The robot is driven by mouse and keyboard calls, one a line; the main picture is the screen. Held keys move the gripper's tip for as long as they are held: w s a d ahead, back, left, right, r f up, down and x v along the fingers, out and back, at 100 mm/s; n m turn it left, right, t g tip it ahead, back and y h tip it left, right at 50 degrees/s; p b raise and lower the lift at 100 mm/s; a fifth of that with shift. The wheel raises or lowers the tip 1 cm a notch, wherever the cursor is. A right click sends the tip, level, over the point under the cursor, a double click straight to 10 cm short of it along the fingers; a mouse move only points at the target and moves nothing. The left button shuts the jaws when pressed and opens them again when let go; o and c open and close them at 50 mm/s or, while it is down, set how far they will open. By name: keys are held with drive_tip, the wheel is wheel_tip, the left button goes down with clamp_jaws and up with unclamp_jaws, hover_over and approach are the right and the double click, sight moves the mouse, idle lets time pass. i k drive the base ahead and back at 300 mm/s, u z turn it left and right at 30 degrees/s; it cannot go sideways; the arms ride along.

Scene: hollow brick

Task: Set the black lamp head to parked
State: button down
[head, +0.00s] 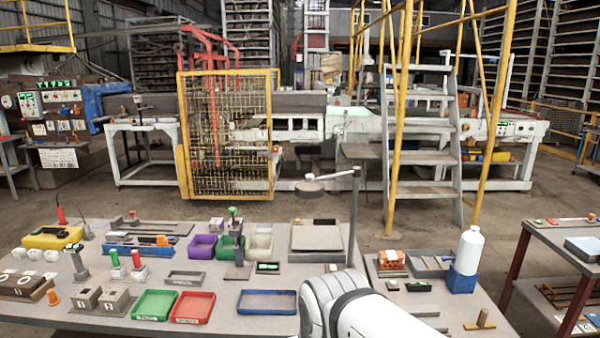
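The head is to the left of the post, high above the bench. I see no mark that shows which position is the parked one. My white arm links show at the bottom middle, in front of the bench and below the lamp. My gripper is not in view.
A white bottle (470,250) stands in a blue holder (462,281) at right.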

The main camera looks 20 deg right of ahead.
sight(312, 188)
drive_tip(key=z, duration=0.1)
drive_tip(key=i, duration=1)
